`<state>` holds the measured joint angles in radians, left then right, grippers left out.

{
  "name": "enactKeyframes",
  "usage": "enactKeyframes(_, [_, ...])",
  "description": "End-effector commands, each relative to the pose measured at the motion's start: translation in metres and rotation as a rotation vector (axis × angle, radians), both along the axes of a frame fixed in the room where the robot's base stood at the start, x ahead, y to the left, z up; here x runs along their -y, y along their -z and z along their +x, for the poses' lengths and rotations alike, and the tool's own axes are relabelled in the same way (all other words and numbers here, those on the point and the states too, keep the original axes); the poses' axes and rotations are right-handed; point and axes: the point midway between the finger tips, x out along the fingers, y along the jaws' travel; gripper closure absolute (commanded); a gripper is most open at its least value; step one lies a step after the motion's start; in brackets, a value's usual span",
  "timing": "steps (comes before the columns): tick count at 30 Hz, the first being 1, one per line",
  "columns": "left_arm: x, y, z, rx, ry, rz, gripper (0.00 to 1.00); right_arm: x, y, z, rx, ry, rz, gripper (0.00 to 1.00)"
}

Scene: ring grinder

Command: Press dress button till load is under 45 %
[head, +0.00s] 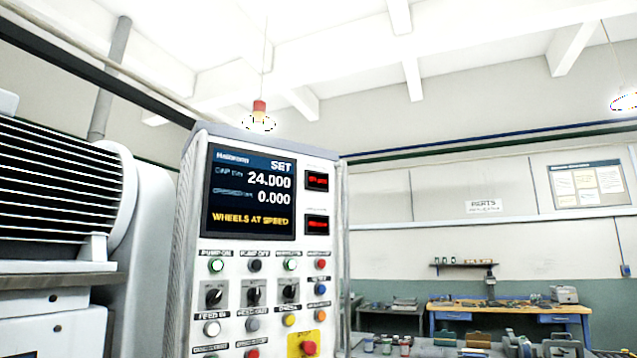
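The control panel (245,245) stands upright left of centre in the head view. Its screen (251,192) reads SET, 24.000, 0.000 and WHEELS AT SPEED in yellow. No load percentage is readable on it. Two small red readouts, an upper one (317,181) and a lower one (317,224), sit right of the screen, their digits too blurred to read. Below are rows of buttons, including a blue button (320,289), a yellow button (289,320) and an orange button (320,315). Their labels are too small to tell which is dress. Neither gripper is in view.
A red emergency-stop button (308,348) on a yellow plate sits low on the panel. Three dark selector knobs, the middle one (254,294), form a row above. A finned motor housing (60,190) stands at left. A blue workbench (510,312) is far behind at right.

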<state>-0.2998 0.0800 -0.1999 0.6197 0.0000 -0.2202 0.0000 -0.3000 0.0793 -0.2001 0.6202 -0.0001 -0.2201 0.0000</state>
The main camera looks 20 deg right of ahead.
Motion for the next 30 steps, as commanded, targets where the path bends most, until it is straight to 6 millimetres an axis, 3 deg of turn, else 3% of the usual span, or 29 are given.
enactKeyframes(2, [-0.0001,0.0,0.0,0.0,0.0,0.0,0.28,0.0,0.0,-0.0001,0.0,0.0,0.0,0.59])
enactKeyframes(12, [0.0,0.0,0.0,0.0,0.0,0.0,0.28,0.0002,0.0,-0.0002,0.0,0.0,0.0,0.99])
enactKeyframes(30, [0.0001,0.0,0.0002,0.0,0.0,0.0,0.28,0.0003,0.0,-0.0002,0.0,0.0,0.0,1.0])
